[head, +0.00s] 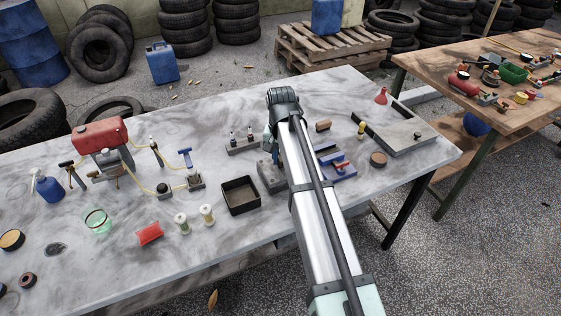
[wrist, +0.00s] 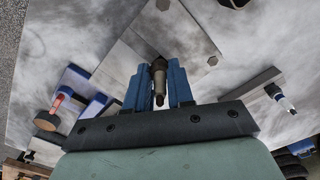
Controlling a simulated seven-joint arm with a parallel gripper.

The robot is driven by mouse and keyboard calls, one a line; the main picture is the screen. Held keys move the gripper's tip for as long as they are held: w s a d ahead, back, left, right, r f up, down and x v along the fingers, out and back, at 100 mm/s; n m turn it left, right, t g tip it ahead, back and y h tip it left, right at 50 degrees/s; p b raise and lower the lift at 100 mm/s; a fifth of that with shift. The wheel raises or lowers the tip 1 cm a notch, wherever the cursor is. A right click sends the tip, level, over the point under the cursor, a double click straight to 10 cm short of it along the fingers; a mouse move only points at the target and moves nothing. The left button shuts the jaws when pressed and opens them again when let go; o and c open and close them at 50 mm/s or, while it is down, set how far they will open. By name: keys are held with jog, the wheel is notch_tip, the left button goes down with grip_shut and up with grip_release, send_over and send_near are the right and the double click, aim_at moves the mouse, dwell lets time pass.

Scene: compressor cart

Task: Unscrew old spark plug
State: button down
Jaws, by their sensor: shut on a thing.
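The old spark plug (wrist: 159,80), dark and brownish, stands between the blue fingers of my gripper (wrist: 158,72) in the wrist view. The fingers are shut on it. Its far end points to a grey metal block (wrist: 190,38) with bolt heads; I cannot tell whether it is still threaded in. In the head view my arm hides the plug and most of the gripper, and the block (head: 270,178) shows only in part beside the arm. A rack (head: 243,147) to the left holds plugs with pale bodies; one white-and-blue plug (wrist: 280,97) also shows in the wrist view.
An empty black tray (head: 230,210) lies left of the block. A blue holder with a red-handled tool (head: 342,163) is right of my arm. The red compressor tank (head: 98,134) and small bottles stand at the left.

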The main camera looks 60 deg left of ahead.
jog(key=shift+r, duration=0.25)
jog(key=shift+r, duration=2.25)
jog(key=shift+w, duration=0.1)
